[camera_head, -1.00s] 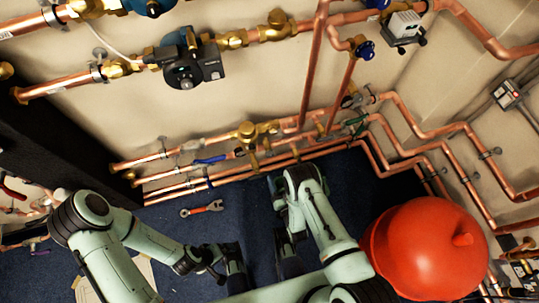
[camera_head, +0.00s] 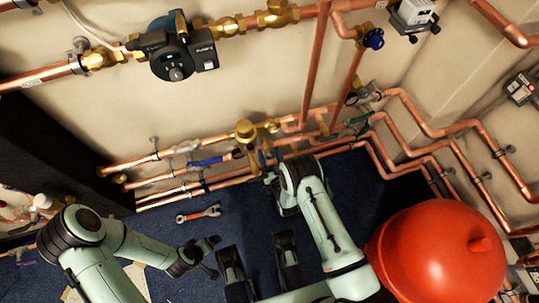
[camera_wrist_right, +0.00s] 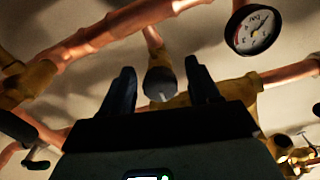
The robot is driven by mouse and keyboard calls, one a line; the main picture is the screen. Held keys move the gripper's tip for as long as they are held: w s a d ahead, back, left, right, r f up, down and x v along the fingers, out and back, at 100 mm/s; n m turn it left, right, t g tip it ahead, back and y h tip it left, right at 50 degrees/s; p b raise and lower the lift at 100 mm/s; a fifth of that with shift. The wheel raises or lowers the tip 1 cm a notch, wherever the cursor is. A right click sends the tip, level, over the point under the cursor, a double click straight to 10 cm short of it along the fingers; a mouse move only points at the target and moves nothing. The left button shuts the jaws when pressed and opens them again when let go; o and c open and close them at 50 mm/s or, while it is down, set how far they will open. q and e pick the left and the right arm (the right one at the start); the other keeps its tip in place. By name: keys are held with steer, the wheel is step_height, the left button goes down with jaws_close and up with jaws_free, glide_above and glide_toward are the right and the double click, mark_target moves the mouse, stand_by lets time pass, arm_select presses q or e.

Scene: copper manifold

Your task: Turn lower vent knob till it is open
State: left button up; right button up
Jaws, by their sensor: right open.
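The lower vent knob appears as a dark round cap (camera_wrist_right: 160,82) on a brass fitting in the right wrist view. It sits between the two spread fingers of my right gripper (camera_wrist_right: 160,66), which is open; contact cannot be made out. In the head view my right gripper (camera_head: 270,172) is at the lower pipes, largely covered by my own wrist, and the knob cannot be picked out there. My left gripper (camera_head: 206,257) is low on the left, away from the pipes; its finger state is unclear.
A round gauge (camera_wrist_right: 253,30) is close to the right finger. Copper pipes (camera_wrist_right: 100,35) cross around the gripper. A brass valve (camera_head: 245,131) and blue-handled valve (camera_head: 207,161) are to the left. A red vessel (camera_head: 440,255) stands right. A wrench (camera_head: 198,214) lies on the blue floor.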

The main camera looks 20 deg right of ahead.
steer(key=c, duration=1)
steer(key=shift+c, duration=0.2)
